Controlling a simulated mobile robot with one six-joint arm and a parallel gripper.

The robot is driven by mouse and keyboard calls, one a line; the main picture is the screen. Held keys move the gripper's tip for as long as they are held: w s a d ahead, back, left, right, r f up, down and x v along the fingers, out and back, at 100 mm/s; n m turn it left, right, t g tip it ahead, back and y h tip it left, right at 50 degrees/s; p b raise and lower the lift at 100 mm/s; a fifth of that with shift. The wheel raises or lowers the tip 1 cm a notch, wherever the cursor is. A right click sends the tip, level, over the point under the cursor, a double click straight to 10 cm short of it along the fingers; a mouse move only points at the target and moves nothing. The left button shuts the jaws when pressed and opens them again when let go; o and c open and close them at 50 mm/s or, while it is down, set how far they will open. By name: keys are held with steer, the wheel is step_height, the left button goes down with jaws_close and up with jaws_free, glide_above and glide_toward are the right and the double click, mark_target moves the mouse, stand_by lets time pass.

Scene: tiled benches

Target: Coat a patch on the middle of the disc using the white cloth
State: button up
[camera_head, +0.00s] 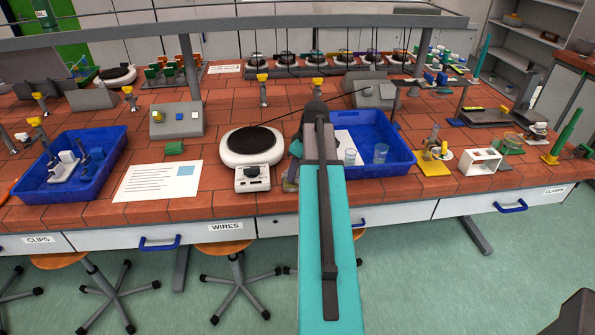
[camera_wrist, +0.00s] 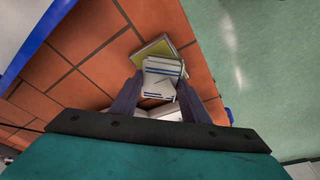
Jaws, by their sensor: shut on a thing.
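The white cloth (camera_wrist: 164,68), folded and marked with blue lines, shows in the wrist view between the dark fingers of my gripper (camera_wrist: 161,84). The gripper is shut on it, over the tiled bench near its front edge. In the head view my arm hides most of the gripper and the cloth.
An olive-yellow flat item (camera_wrist: 152,48) lies beyond the cloth in the wrist view. A blue tray (camera_head: 400,165) with beakers stands right of my arm, and another blue tray (camera_head: 108,183) at the left. A printed sheet (camera_head: 135,193) lies left of the hotplate.

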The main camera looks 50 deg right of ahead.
steer(key=shift+r+p, duration=1.55)
steer(key=shift+r, duration=1.3)
